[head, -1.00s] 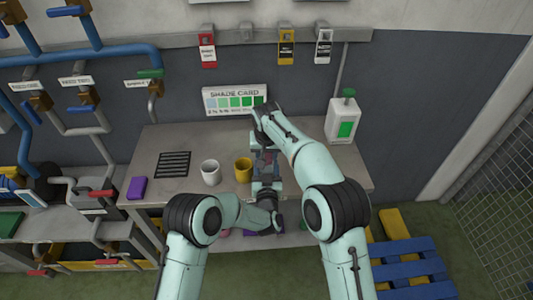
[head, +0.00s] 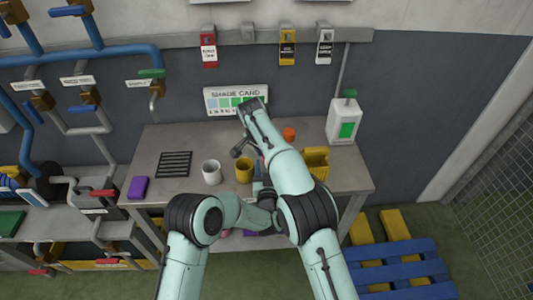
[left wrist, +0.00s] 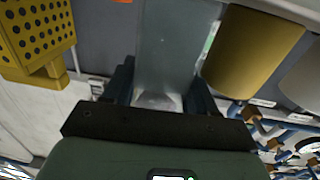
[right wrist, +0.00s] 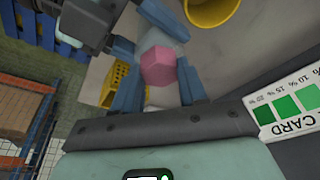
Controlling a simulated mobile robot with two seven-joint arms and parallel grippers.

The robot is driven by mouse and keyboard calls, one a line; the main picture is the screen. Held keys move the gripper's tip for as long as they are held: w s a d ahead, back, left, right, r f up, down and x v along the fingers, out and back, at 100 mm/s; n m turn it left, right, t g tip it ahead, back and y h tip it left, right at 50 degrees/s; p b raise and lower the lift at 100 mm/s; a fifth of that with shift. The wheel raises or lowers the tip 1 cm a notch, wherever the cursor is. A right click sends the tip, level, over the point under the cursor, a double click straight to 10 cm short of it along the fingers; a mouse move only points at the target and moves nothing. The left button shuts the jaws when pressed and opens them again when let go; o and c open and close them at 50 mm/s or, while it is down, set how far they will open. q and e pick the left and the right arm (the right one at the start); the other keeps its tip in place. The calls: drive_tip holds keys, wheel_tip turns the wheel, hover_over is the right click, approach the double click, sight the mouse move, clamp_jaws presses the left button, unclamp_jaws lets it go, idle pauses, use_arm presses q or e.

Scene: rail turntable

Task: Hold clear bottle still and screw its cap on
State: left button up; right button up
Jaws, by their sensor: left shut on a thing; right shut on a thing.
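The clear bottle (left wrist: 165,50) stands between the fingers of my left gripper (left wrist: 160,90), which is shut on it. The bottle also shows in the right wrist view (right wrist: 158,38), beyond a pink cap (right wrist: 159,68). The cap is lined up with the bottle's end; I cannot tell how far the threads are engaged. My right gripper (right wrist: 160,85) has one finger on each side of the cap and is shut on it. In the head view my right arm hides the bottle and the cap.
A yellow mug (head: 244,169) and a white mug (head: 211,171) stand left of my grippers. A yellow perforated holder (head: 315,160) and an orange item (head: 289,134) are to the right. A shade card (head: 237,100) stands behind. The table (head: 150,145) has free room at its left.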

drive_tip(key=m+g, duration=0.1)
drive_tip(key=m, duration=0.3)
drive_tip(key=shift+w+a+h, duration=0.1)
drive_tip(key=shift+h, duration=0.2)
drive_tip(key=o, duration=1.3)
drive_tip(key=shift+o, duration=0.2)
drive_tip(key=n+t+y, duration=0.1)
drive_tip(key=n, duration=0.4)
drive_tip(key=shift+s, duration=0.2)
drive_tip(key=n, duration=0.3)
drive_tip(key=shift+d+y, duration=0.25)
drive_tip(key=shift+y, duration=0.05)
drive_tip(key=n+y, duration=0.1)
drive_tip(key=n, duration=0.3)
drive_tip(key=shift+t, duration=0.4)
